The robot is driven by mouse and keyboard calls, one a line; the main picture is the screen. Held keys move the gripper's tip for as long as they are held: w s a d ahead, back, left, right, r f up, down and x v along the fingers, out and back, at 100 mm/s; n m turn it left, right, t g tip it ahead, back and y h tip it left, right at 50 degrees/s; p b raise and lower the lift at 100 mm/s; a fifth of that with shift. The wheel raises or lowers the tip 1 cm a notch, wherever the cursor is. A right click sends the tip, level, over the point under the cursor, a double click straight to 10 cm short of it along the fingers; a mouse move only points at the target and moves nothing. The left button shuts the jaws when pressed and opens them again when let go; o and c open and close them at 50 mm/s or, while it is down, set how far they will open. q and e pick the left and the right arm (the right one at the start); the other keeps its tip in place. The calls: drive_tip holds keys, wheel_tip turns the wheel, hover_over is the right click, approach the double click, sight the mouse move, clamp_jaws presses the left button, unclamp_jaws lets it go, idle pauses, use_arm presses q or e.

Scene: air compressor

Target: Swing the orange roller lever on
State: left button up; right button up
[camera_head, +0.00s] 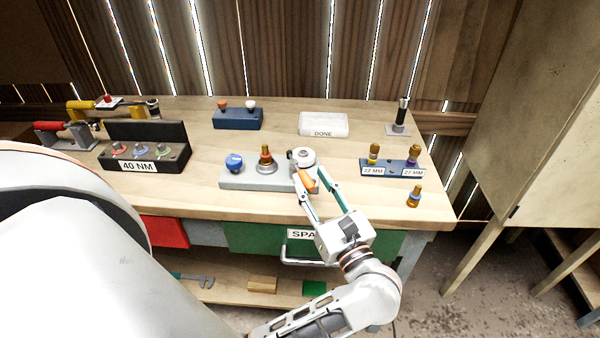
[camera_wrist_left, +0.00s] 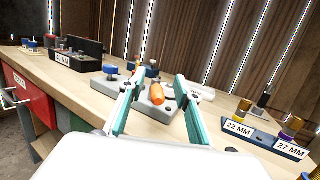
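The orange roller lever (camera_head: 306,181) sits at the right end of a grey base plate (camera_head: 232,181) on the workbench, beside a round light-grey part (camera_head: 302,157). My left gripper (camera_head: 311,172) is open, reaching over the bench's front edge, with one finger on each side of the orange roller. In the left wrist view the roller (camera_wrist_left: 155,94) shows between the two teal-lined fingers (camera_wrist_left: 158,78), with visible gaps. I cannot tell whether either finger touches the lever. The same plate carries a blue knob (camera_head: 234,162) and a brass fitting (camera_head: 266,158). My right gripper is not in view.
A black 40 NM box (camera_head: 146,146) stands at left, a white DONE tray (camera_head: 323,124) behind. A blue 22 MM and 27 MM holder (camera_head: 391,167) and a loose brass fitting (camera_head: 414,197) are at right. Green and red drawers lie below the front edge.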

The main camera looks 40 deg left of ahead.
sight(303, 175)
use_arm(q)
drive_tip(key=f+n, duration=0.1)
drive_tip(key=f+n+g+h, duration=0.1)
drive_tip(key=shift+w+d+f+g, duration=0.2)
drive_tip(key=shift+f+g, duration=0.1)
drive_tip(key=shift+f, duration=0.05)
drive_tip(key=shift+n, duration=0.3)
drive_tip(key=p+x, duration=0.1)
drive_tip(key=x, duration=0.5)
drive_tip(key=shift+w+a+f, duration=0.1)
drive_tip(key=shift+a, duration=0.1)
drive_tip(key=shift+w+a, duration=0.25)
drive_tip(key=shift+a, duration=0.25)
clamp_jaws()
